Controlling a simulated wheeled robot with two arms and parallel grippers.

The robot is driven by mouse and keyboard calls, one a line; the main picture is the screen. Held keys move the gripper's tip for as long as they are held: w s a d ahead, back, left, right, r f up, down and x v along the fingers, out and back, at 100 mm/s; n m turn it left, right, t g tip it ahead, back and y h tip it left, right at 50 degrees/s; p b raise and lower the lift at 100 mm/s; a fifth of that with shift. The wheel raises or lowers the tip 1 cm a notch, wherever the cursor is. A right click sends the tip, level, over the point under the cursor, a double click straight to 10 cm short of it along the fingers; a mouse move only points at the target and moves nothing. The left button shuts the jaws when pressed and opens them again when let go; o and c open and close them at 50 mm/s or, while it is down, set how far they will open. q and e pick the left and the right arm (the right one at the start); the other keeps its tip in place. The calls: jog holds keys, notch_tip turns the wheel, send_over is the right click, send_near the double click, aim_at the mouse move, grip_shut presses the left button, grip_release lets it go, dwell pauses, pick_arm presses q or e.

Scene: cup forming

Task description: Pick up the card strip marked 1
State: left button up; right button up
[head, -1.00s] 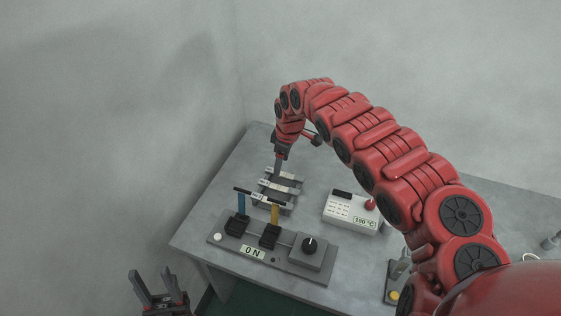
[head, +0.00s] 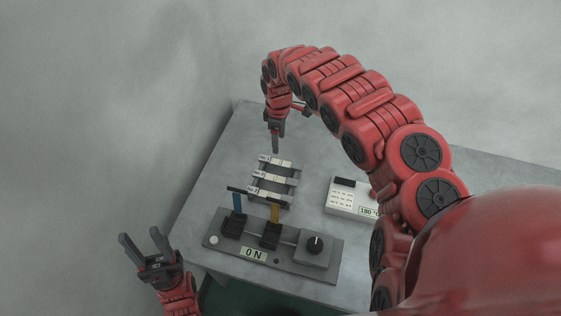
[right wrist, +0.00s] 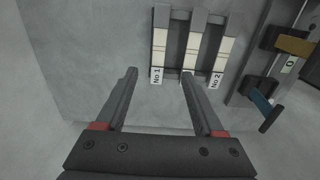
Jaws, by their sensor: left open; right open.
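The card strip marked No 1 (right wrist: 160,45) is pale and lies across a dark rack, at its left end in the right wrist view. In the head view the farthest strip (head: 280,163) lies at the rack's far end. My right gripper (head: 276,150) is above the far end of the rack, pointing down. In the right wrist view its fingers (right wrist: 158,72) are apart and empty, with the No 1 label between the tips in the picture. Whether they touch the strip cannot be told. My left gripper (head: 140,236) is open and empty, off the table's left side.
A middle strip (right wrist: 193,50) and a strip labelled No 2 (right wrist: 217,50) lie beside it on the rack. A control panel (head: 325,272) with two levers and a knob stands nearer. A white device (head: 346,203) stands right. The table's left part is bare.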

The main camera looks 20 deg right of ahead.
aim_at(282, 162)
notch_tip(282, 162, down, 4)
jog(key=shift+r+p, duration=0.2)
jog(key=shift+p, duration=0.25)
jog(key=shift+s+f, duration=0.15)
jog(key=shift+f, duration=0.6)
jog(key=shift+d+f+p, duration=0.1)
jog(key=shift+f+p, duration=0.4)
jog(key=shift+p, duration=0.05)
jog(key=f, duration=0.3)
jog(key=shift+d+p, duration=0.25)
jog(key=shift+p, duration=0.1)
jog(key=shift+d+f, duration=0.15)
jog(key=shift+f, duration=0.5)
jog(key=shift+c, duration=0.2)
grip_shut()
